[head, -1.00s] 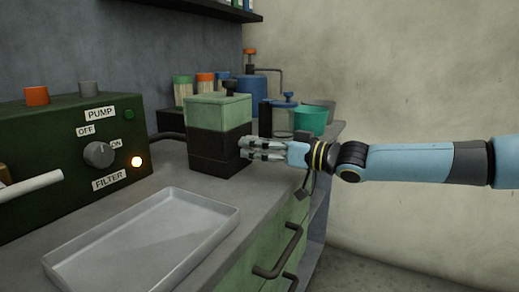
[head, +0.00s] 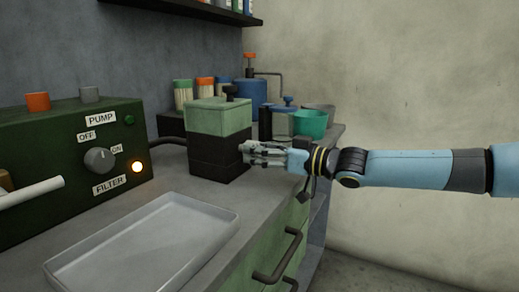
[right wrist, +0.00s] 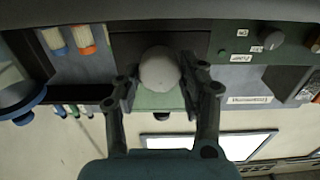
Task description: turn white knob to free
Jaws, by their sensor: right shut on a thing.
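The white knob (right wrist: 159,68) is round and shows between my right gripper's fingers in the right wrist view. In the head view it is hidden by the gripper. It is on the side of a box with a pale green top (head: 219,116) and a dark lower part (head: 218,158). My right gripper (head: 243,152) reaches in from the right at the dark part. In the right wrist view the right gripper (right wrist: 160,80) has a finger on each side of the knob and is shut on it. My left gripper is not in view.
A dark green control box (head: 60,150) with dial and lit lamp stands left. A grey tray (head: 225,216) lies on the counter in front. Behind the box are a teal cup (head: 310,125), a blue container (head: 250,92) and several jars.

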